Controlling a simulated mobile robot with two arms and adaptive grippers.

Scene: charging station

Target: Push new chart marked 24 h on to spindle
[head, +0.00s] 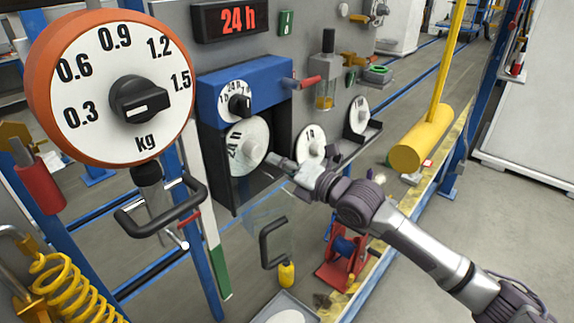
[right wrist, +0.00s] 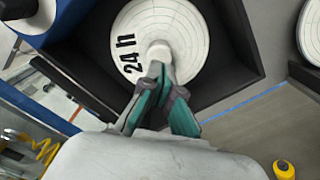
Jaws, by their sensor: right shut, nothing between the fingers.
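The round white chart marked 24 h (head: 236,158) sits inside the black recess of the recorder with the blue top (head: 255,84). In the right wrist view the chart (right wrist: 185,35) faces me, with its 24 h marking at the left and a pale round spindle hub (right wrist: 160,52) at its middle. My right gripper (head: 275,161) is at the front of the recess. Its fingertips (right wrist: 157,72) are shut and empty, just below the hub in the picture; I cannot tell whether they touch it. My left gripper is not in view.
A large orange-rimmed kg dial (head: 70,125) stands close at left. A yellow cylinder (head: 425,148) is at right. A sign reads 24 h (head: 238,19).

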